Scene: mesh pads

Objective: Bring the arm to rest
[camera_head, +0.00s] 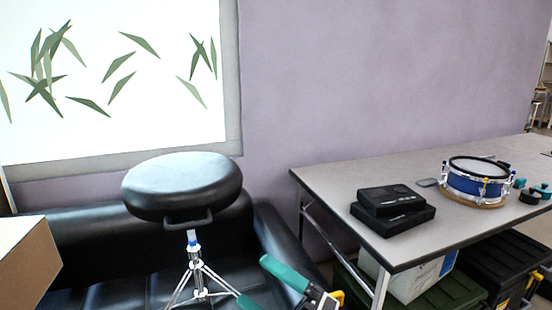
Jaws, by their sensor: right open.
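My right gripper (254,279) shows at the bottom centre, with two teal fingers spread apart and nothing between them. It is in front of the black sofa, to the right of the stool's chrome stand and left of the table. The rest of my right arm is mostly below the picture's edge. My left gripper is not in view.
A black round stool (182,184) stands left of centre before a black sofa (95,240). A grey table (345,179) at right bears black boxes (392,205), a blue drum (470,182) and small teal items. Dark bins sit below. A cardboard box (28,262) is at left.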

